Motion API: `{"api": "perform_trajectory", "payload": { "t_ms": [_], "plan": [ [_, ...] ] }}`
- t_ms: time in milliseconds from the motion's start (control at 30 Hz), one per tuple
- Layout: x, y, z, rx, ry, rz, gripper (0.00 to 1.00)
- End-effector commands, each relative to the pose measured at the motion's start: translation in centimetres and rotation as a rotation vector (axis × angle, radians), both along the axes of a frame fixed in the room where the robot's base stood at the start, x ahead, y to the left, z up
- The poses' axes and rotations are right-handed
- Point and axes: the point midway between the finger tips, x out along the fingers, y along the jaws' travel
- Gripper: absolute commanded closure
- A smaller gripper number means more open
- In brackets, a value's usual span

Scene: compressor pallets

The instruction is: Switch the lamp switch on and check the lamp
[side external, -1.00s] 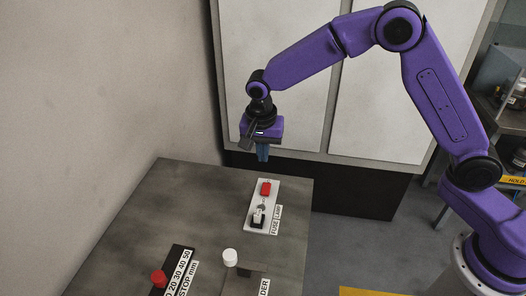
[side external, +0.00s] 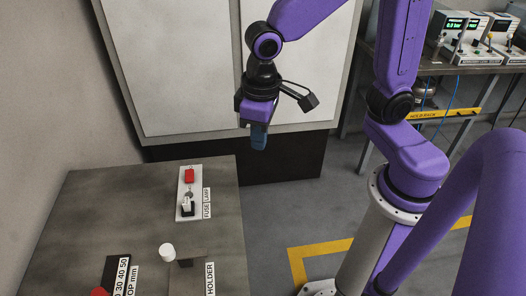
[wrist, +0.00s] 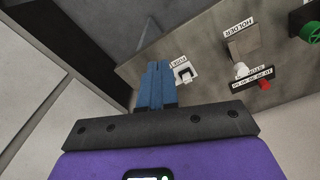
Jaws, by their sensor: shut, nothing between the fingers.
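A white plate (side external: 180,192) labelled FUSE LAMP lies near the back right edge of the grey table. It bears a red piece (side external: 189,176) at its far end and a black-and-white part (side external: 187,208) at its near end. I cannot tell which is the switch, or whether a lamp is lit. My gripper (side external: 259,146) is shut and empty, its blue fingers pointing down, above and to the right of the plate, apart from it. In the wrist view the fingers (wrist: 156,68) hide part of the plate; a white part (wrist: 185,73) shows beside them.
A white knob (side external: 167,251) and a block labelled HOLDER (side external: 188,279) stand nearer on the table (side external: 95,205). A black scale (side external: 119,268) with a red knob (side external: 101,292) is at front left. Right of the table is open floor (side external: 270,215); a bench with instruments (side external: 470,50) stands beyond.

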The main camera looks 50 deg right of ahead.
Motion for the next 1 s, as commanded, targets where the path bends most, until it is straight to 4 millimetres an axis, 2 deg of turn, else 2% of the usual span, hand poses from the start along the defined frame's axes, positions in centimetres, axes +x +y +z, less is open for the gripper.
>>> {"api": "perform_trajectory", "payload": {
  "t_ms": [33, 200, 300, 400, 433, 500, 600, 767, 867, 1000],
  "plan": [
    [-2.0, -1.2, 0.4, 0.004, 0.003, 0.096, 1.0],
    [-7.8, -4.7, 0.5, 0.007, 0.024, 0.422, 1.0],
    [-10.3, -6.5, 0.4, 0.011, 0.032, 0.567, 1.0],
    [-11.8, -7.6, 0.1, 0.012, 0.037, 0.666, 1.0],
    [-12.1, -7.9, 0.1, 0.012, 0.037, 0.686, 0.97],
    [-12.5, -8.2, 0.0, 0.013, 0.04, 0.716, 0.74],
    [-12.7, -8.3, 0.0, 0.013, 0.04, 0.73, 0.47],
    [-11.5, -7.4, 0.2, 0.013, 0.043, 0.666, 0.47],
    [-9.5, -5.9, 0.4, 0.014, 0.044, 0.558, 0.47],
    [-5.6, -3.5, 0.7, 0.019, 0.047, 0.357, 0.47]
  ]
}}
